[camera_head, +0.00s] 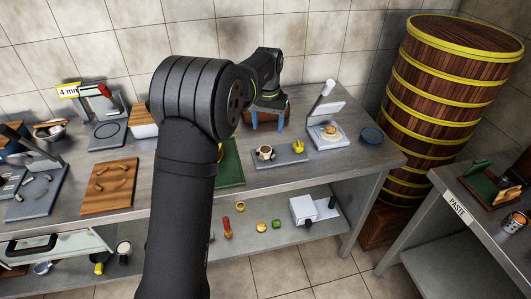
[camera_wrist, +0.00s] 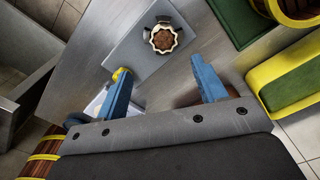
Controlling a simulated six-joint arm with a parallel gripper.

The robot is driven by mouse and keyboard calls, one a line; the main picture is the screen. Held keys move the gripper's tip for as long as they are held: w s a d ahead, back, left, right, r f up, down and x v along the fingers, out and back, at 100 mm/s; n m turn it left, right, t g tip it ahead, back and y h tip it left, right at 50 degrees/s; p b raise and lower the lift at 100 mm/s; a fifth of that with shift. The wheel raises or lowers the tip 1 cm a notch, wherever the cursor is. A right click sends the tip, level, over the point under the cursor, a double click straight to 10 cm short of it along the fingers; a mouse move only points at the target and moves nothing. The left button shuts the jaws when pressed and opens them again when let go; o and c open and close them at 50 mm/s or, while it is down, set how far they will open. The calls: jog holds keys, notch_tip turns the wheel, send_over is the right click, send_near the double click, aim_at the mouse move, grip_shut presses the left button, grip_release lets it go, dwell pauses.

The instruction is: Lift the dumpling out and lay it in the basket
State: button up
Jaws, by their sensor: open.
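The dumpling (camera_wrist: 163,38), a cream scalloped wrapper with a brown filling, sits in a dark holder on a grey plate (camera_wrist: 135,58) in the wrist view. In the head view the dumpling (camera_head: 265,152) is on the same plate (camera_head: 290,158), right of my arm. My gripper (camera_wrist: 163,88) is open and empty, its two blue fingers apart; the dumpling lies beyond the fingertips, not between them. In the head view my gripper (camera_head: 268,122) is behind the plate. A wooden basket (camera_wrist: 297,10) with a yellow rim is partly visible at the wrist view's top right; my arm probably hides it in the head view.
A tall wooden steamer tower (camera_head: 440,95) with yellow bands stands right of the table. A scale (camera_head: 330,136) holding a small item and a blue bowl (camera_head: 371,135) are right of the plate. A green mat (camera_head: 231,165) is beside my arm.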

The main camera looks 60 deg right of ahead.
send_over(265, 149)
jog(key=f, duration=0.4)
jog(key=shift+s+d, duration=0.2)
jog(key=shift+s, duration=0.15)
jog(key=f, duration=0.4)
jog(key=shift+w+a+f, duration=0.25)
jog(key=shift+a+f, duration=0.05)
jog(key=shift+a, duration=0.05)
jog(key=shift+f, duration=0.5)
jog(key=c, duration=1)
jog(key=shift+r, duration=0.1)
